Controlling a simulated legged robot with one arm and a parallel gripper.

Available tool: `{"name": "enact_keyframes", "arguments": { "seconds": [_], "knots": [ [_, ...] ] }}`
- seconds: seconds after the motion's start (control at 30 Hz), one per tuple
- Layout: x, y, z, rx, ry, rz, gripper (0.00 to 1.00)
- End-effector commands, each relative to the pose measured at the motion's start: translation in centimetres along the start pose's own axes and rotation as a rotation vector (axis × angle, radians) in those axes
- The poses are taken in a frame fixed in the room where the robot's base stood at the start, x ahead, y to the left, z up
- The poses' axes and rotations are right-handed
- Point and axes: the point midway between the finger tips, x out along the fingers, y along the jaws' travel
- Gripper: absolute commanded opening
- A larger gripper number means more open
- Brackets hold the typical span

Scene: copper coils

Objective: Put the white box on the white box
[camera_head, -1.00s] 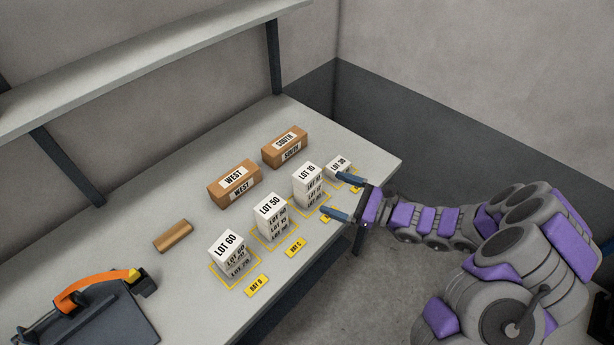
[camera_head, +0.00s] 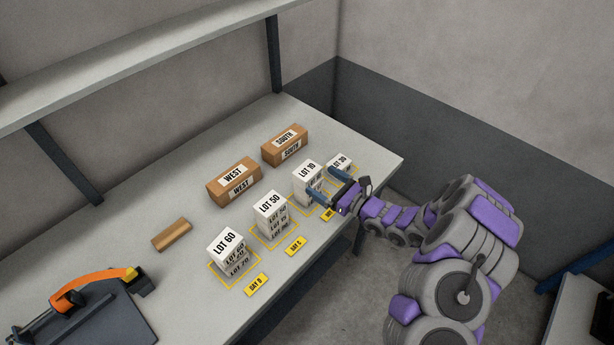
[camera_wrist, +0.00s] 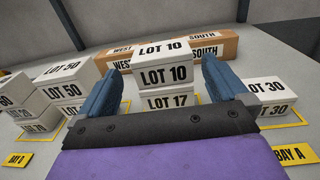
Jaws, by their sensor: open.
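Several white boxes stand in stacks on the table. The stack with the LOT 10 box (camera_head: 309,170) on top is between the LOT 50 box (camera_head: 270,204) and the LOT 30 box (camera_head: 340,163). The LOT 60 box (camera_head: 231,243) tops the leftmost stack. My gripper (camera_head: 324,182) is open at the LOT 10 stack. In the wrist view my gripper (camera_wrist: 165,92) has a blue finger on each side of the LOT 10 box (camera_wrist: 164,71), with gaps visible. A LOT 17 box (camera_wrist: 168,101) shows beneath it. Part of the LOT 10 stack is hidden by my gripper.
Brown WEST (camera_head: 234,182) and SOUTH (camera_head: 285,146) boxes stand behind the stacks. A small brown block (camera_head: 172,234) and an orange-handled tool (camera_head: 85,300) lie to the left. Yellow outlines and bay labels (camera_head: 257,285) mark the table. A shelf (camera_head: 130,55) hangs above.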

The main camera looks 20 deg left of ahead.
Motion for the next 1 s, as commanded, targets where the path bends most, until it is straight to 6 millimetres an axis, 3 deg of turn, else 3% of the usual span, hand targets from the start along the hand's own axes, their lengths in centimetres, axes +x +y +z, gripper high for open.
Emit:
{"name": "enact_keyframes", "arguments": {
  "seconds": [0.1, 0.33, 0.6, 0.93, 1.0],
  "knots": [
    [1.5, 0.0, -0.1, -0.003, 0.0, 0.001, 1.0],
    [2.8, -0.1, 0.1, -0.003, -0.001, 0.001, 1.0],
    [6.6, -0.1, 0.1, -0.003, 0.0, 0.002, 1.0],
    [7.2, -0.2, 0.3, 0.0, -0.003, -0.001, 1.0],
    [7.2, -0.2, 0.3, 0.0, -0.003, -0.001, 0.94]
  ]
}}
